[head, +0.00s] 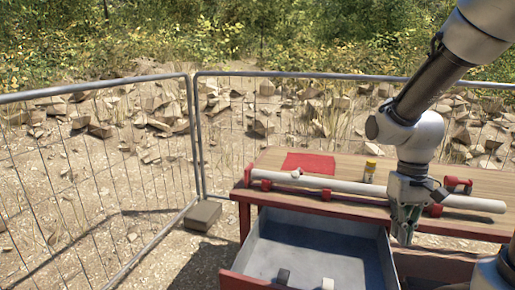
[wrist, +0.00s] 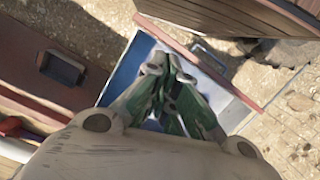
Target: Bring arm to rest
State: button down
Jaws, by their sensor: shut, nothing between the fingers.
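My arm comes down from the upper right in the head view. My gripper (head: 403,238) points downward in front of the table edge, by the right wall of the open drawer. In the wrist view my gripper (wrist: 160,72) has its green and grey fingers together with nothing between them. Below them lies the blue floor of the open drawer (head: 310,247), which looks empty where I see it. The gripper seems to be above the drawer's right side; its exact height over the rim I cannot tell.
A wire fence (head: 90,180) stands behind and left. A block (head: 203,215) sits at the fence foot.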

jog(key=s+d+r+t, duration=0.1)
jog(key=s+r+t, duration=0.2)
jog(key=r, duration=0.3)
jog(key=s+d+r+t, duration=0.1)
jog(key=s+r+t, duration=0.2)
jog(key=r, duration=0.4)
jog(key=shift+s+d+r, duration=0.3)
jog(key=shift+s, duration=0.35)
